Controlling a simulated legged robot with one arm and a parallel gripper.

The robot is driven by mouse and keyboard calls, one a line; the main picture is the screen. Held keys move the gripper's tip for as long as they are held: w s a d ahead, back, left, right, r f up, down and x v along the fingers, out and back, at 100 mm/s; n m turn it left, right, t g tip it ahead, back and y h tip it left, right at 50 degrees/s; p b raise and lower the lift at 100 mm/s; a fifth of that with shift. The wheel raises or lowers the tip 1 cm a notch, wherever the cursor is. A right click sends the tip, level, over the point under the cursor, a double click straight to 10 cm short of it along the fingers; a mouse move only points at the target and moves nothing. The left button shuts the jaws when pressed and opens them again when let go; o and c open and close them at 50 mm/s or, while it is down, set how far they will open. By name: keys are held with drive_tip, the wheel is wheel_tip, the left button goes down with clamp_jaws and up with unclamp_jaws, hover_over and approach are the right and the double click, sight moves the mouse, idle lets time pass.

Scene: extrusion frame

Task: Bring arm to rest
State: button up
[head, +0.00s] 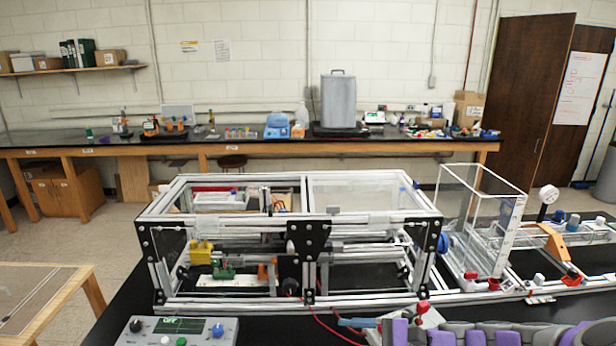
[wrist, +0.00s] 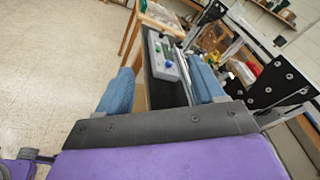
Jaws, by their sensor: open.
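My arm shows as purple and grey links along the bottom right of the head view. My gripper (head: 357,322) is at its left end, low in front of the extrusion frame (head: 300,216), with blue fingers partly visible. In the wrist view my gripper (wrist: 160,67) has its two blue fingers spread wide apart, open, with nothing held between them. The frame is a silver box with black corner plates; part of it shows at the upper right of the wrist view (wrist: 268,88).
A control box (head: 182,331) with knobs and a display stands at the front left; it also shows beyond the fingers (wrist: 165,56). A clear-walled enclosure (head: 478,222) stands right of the frame. A wooden table (head: 80,275) is at the left, with open floor beyond.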

drive_tip(key=s+a+n+g+h, duration=0.3)
drive_tip(key=s+n+h, duration=0.15)
drive_tip(key=s, duration=0.35)
drive_tip(key=s+a+n+g+h, duration=0.3)
drive_tip(key=s+n, duration=0.2)
drive_tip(key=s, duration=0.4)
drive_tip(key=s+d+n+t+h, duration=0.1)
drive_tip(key=s+d+n+h, duration=0.2)
drive_tip(key=s+d+h, duration=0.5)
drive_tip(key=s+d, duration=0.2)
drive_tip(key=d, duration=0.1)
drive_tip(key=shift+s+f, duration=0.15)
drive_tip(key=shift+f, duration=0.2)
drive_tip(key=shift+h, duration=0.25)
